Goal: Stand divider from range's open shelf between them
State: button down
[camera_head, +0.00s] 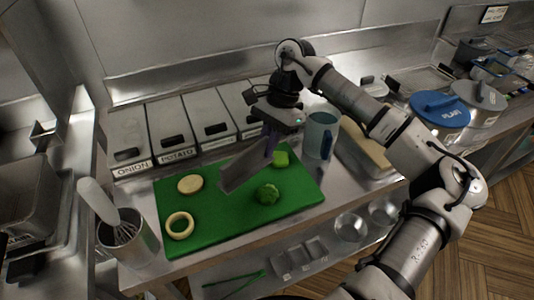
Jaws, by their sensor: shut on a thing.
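My gripper (270,136) is shut on the divider (244,172), a flat grey metal plate. It holds the plate tilted over the middle of the green board (222,224). I cannot tell whether its lower edge touches the board. Left of the plate lie a pale round slice (190,184) and a pale ring (168,226). Right of it lie two green pieces, one near the front (267,194) and one farther back (281,158). The open shelf (245,287) shows below the counter's front edge.
Lidded bins (172,128) line the back. A blue-grey jug (326,136) stands close to the board's right side. A metal canister with a whisk (127,238) stands at the left. Small bowls (350,227) and green tongs (236,279) lie on the lower shelf.

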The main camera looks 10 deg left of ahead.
notch_tip(320, 180, down, 4)
jog(key=shift+f+p, duration=0.2)
jog(key=shift+p, duration=0.5)
jog(key=shift+f, duration=0.3)
jog(key=shift+f+b, duration=0.2)
jog(key=shift+b, duration=0.1)
jog(key=c, duration=1.5)
grip_release()
jog(key=shift+r, duration=0.15)
